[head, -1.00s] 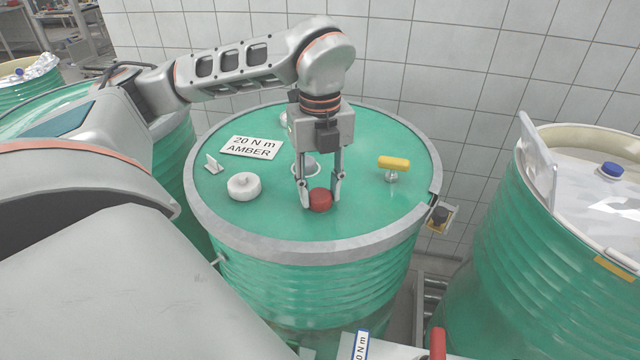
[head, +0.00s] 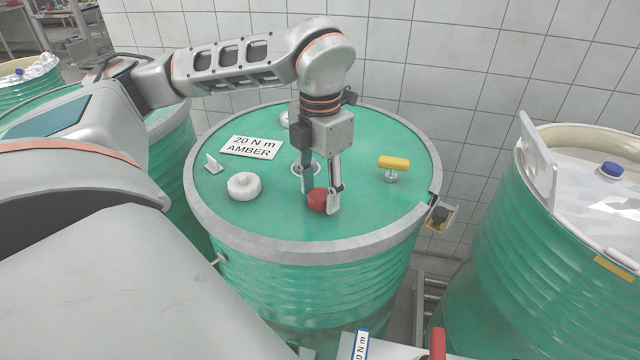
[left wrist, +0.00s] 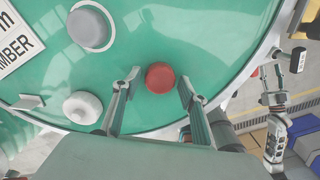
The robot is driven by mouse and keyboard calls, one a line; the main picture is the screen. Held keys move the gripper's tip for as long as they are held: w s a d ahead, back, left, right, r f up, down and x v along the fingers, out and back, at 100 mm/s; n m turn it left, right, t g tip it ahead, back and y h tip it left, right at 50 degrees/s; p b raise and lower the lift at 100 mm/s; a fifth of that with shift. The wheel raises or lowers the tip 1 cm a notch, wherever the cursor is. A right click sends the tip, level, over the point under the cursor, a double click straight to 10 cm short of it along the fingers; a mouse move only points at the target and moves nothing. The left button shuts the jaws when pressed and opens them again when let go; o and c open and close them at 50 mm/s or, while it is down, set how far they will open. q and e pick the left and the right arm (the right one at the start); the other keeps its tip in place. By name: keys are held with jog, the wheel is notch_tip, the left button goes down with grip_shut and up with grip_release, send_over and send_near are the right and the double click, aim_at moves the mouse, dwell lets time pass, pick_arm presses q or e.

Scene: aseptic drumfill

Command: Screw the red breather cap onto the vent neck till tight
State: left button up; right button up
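The red breather cap (head: 317,200) sits low over the front middle of the green drum's lid (head: 270,225). It also shows in the left wrist view (left wrist: 160,77), between my fingertips. The vent neck is not visible; whether the cap sits on it cannot be told. My left gripper (head: 321,200) points down with one finger on each side of the cap. In the left wrist view the fingertips (left wrist: 158,83) stand apart, with a narrow gap between each and the cap.
On the lid are a white round cap (head: 243,186), a yellow-handled fitting (head: 393,163), a small white upright tab (head: 213,164) and a "20 N m AMBER" sign (head: 251,147). A raised metal rim (head: 300,246) edges it. Another drum (head: 545,240) stands to the right.

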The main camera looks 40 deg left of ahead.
aim_at(319, 195)
pick_arm(q)
jog(key=o, duration=0.6)
notch_tip(319, 195, up, 12)
jog(key=shift+r, duration=0.1)
dwell(0.5)
